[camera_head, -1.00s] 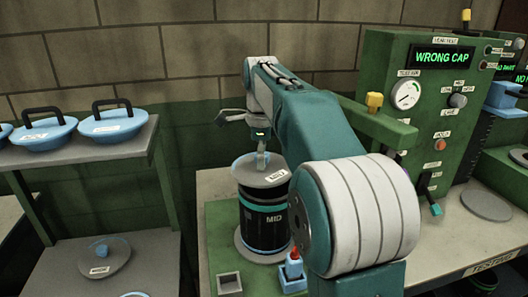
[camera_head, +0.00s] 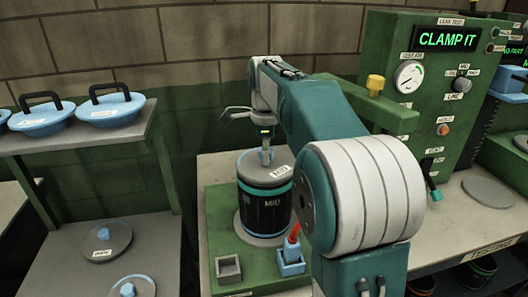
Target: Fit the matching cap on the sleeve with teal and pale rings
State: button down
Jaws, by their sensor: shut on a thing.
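A grey cap (camera_head: 251,168) with a small white label lies over the sleeve's top, roughly level, with no clear gap. My gripper (camera_head: 265,154) points down from above and is shut on the middle of the cap. The cap's grip is mostly hidden by the fingers. My arm covers the area to the right of the sleeve.
The green test panel (camera_head: 447,90) reads CLAMP IT. A yellow-topped green clamp arm (camera_head: 385,112) juts out behind my arm. Blue lids (camera_head: 110,112) sit on the upper left shelf. Clear discs with blue knobs (camera_head: 106,240) lie below. A blue holder (camera_head: 291,263) stands before the sleeve.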

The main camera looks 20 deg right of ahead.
jog(key=shift+c, duration=0.9)
grip_release()
jog(key=shift+d+r, duration=0.1)
jog(key=shift+a, duration=0.35)
notch_tip(320, 180, up, 10)
jog(key=shift+w+r, duration=0.1)
jog(key=shift+r, duration=0.8)
jog(key=shift+a, duration=0.1)
